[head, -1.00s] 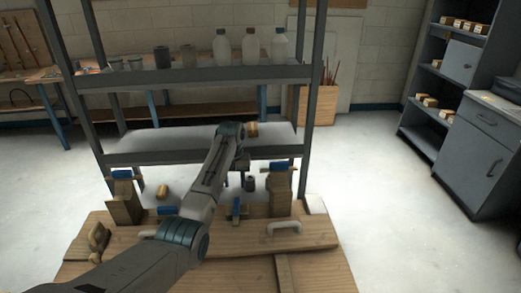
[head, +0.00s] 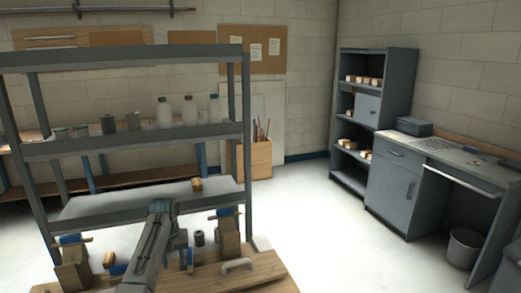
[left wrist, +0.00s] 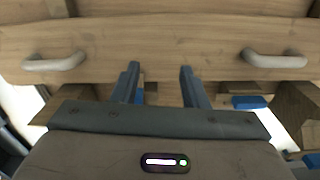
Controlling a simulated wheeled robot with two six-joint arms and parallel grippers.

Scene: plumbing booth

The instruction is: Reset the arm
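My left arm reaches up from the bottom of the head view over a wooden bench (head: 255,275). Its gripper hangs behind the forearm there and is mostly hidden. In the left wrist view my left gripper (left wrist: 158,70) has its two fingers well apart, with nothing between them. Beyond the fingertips is a wooden board (left wrist: 155,40) with two pale handles, one at the left (left wrist: 54,63) and one at the right (left wrist: 274,59). The fingers show no hold on the board. My right gripper is in neither view.
A grey rack (head: 246,150) with bottles stands close behind. A grey cabinet (head: 392,195) and a bin (head: 464,248) are at right. The floor between is clear.

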